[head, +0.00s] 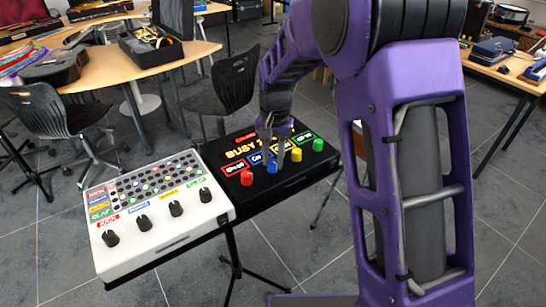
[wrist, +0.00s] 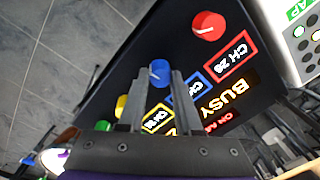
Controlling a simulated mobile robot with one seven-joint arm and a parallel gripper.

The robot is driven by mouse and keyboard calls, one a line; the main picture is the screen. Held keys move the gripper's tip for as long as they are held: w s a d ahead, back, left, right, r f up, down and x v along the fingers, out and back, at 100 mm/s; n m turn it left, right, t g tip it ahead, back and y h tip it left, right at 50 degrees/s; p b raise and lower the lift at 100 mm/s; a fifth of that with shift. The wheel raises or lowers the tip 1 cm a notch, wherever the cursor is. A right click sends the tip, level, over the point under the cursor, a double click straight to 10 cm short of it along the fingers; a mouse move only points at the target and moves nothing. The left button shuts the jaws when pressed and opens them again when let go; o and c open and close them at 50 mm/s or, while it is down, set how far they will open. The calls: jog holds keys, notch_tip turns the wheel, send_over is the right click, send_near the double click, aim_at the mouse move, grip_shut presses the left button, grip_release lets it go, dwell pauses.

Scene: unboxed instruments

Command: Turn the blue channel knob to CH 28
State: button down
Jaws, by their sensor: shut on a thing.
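The blue channel knob (head: 271,167) is on the front of a black box, between a red knob and a yellow knob. In the wrist view the blue knob (wrist: 159,69) sits between the two fingertips of my gripper (wrist: 158,77), with a white pointer line on its top. In the head view my gripper (head: 273,156) reaches down to it from behind, its fingers closed around the knob. The blue-framed channel display (wrist: 188,88) behind the knob is partly covered by a finger, and I cannot read its number.
The red knob (head: 247,178), yellow knob (head: 296,154) and green knob (head: 318,145) stand close by in the same row. The red-framed display (wrist: 230,58) reads CH 28. A white drum machine (head: 158,205) with black knobs adjoins the box on the left.

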aim_at(275, 162)
jog(key=c, duration=0.6)
grip_release()
jog(key=shift+r, duration=0.1)
notch_tip(275, 162, up, 17)
jog(key=p, duration=0.2)
jog(key=shift+d+r+p, duration=0.15)
jog(key=shift+d+p, duration=0.1)
jog(key=shift+p, duration=0.1)
jog(key=shift+s, duration=0.1)
